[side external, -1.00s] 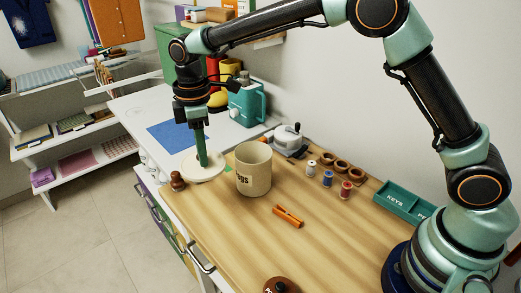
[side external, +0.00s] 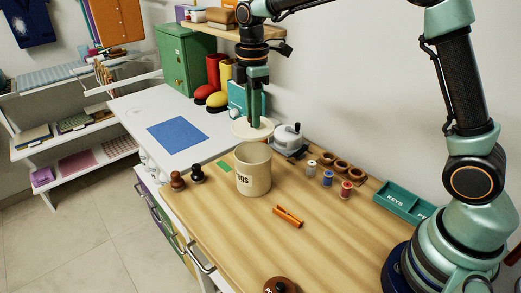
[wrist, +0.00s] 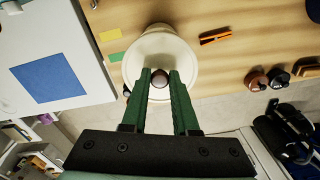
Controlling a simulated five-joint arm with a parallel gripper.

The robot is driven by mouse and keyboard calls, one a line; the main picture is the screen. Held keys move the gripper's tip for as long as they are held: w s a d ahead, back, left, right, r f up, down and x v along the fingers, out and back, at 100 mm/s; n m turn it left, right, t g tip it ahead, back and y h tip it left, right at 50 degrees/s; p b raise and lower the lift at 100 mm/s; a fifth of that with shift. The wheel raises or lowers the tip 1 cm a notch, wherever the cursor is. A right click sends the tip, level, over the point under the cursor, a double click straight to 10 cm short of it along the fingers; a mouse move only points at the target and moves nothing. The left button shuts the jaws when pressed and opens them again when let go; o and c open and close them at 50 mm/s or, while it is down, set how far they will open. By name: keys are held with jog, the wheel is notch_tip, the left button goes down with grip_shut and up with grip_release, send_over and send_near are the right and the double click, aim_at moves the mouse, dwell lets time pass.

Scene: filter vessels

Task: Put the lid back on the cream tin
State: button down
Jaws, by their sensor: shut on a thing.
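The cream tin (side external: 254,175) stands upright on the wooden top, with dark lettering ending in "gs" on its side; its top looks open. My gripper (side external: 254,124) is shut on the knob of a round cream lid (side external: 240,130) and holds it up, roughly level, near and above the tin's far rim in the side view. In the wrist view, my gripper (wrist: 160,75) pinches the dark round knob (wrist: 160,80) in the middle of the lid (wrist: 136,62). The lid overlaps the tin there and hides most of it. The gap between lid and tin is hard to judge.
Spools (side external: 327,178) stand to the right. An orange clip (side external: 288,216) lies in front.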

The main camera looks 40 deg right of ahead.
jog(key=shift+f, duration=3.15)
jog(key=shift+f, duration=0.15)
jog(key=c, duration=0.6)
grip_release()
jog(key=o, duration=0.5)
jog(key=shift+r, duration=3.5)
